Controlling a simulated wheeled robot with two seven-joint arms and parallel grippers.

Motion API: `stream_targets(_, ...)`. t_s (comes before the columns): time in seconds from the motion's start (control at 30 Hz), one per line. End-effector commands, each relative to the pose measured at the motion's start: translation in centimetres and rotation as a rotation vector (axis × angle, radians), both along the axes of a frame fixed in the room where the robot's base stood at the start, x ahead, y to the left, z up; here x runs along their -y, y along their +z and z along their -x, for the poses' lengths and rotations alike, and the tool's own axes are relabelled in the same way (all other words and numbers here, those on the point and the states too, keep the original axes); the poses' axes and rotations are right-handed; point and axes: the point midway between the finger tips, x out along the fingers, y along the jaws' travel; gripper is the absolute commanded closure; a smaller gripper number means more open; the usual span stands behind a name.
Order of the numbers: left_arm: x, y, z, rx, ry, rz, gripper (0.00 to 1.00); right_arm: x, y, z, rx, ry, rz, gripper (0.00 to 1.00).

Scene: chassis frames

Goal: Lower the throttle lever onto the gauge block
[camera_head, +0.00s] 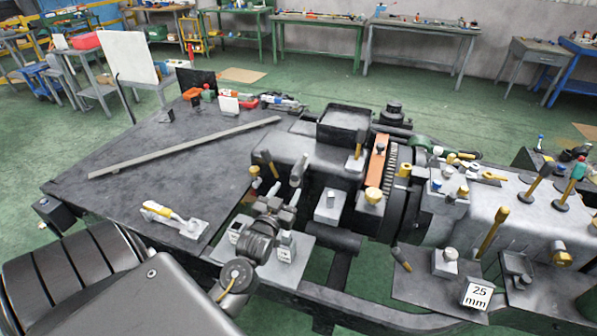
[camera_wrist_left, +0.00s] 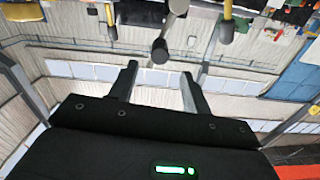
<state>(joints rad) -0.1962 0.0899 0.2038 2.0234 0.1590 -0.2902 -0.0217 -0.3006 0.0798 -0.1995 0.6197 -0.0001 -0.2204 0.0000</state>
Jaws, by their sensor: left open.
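A grey lever with a rounded end (camera_head: 298,171), likely the throttle lever, stands just beyond my left gripper (camera_head: 282,204). In the left wrist view, its round end (camera_wrist_left: 160,51) shows between and beyond the open fingers of the left gripper (camera_wrist_left: 159,73); I see no clear contact. Small grey blocks with pale labels sit below the gripper, one at its right (camera_head: 286,247) and one at its left (camera_head: 237,229). A white-faced block marked 25 mm (camera_head: 476,295) sits farther right. I cannot tell which block is the gauge block. My right gripper is not in view.
Several yellow-handled levers, including one near the 25 mm block (camera_head: 492,232), crowd the right. A flat dark plate (camera_head: 130,195) at left has free room, with a long bar (camera_head: 185,147) across it.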

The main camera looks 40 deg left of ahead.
Motion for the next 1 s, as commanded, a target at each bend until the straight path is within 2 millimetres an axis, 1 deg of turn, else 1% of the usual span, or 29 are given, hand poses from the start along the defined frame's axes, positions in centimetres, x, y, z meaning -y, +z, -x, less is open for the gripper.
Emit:
stream_targets(0.07,-0.1,0.1,-0.4,0.000,0.000,0.000,0.51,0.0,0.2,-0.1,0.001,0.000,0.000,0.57)
stream_targets(0.17,-0.5,0.2,-1.5,-0.001,-0.001,-0.001,0.51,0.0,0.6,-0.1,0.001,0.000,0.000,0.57)
stream_targets(0.4,-2.0,0.3,-5.7,-0.001,0.000,-0.001,0.51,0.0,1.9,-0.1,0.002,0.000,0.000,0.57)
stream_targets(0.6,-3.0,0.2,-8.6,-0.002,-0.002,0.001,0.51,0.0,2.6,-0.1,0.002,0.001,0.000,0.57)
stream_targets(0.7,-3.3,0.1,-9.5,-0.003,-0.001,0.001,0.51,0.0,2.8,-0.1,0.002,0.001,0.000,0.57)
stream_targets(0.8,-3.5,0.0,-10.0,-0.003,-0.001,0.000,0.51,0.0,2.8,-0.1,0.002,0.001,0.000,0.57)
stream_targets(1.0,-3.5,0.0,-10.1,-0.003,-0.002,0.000,0.51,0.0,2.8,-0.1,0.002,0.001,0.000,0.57)
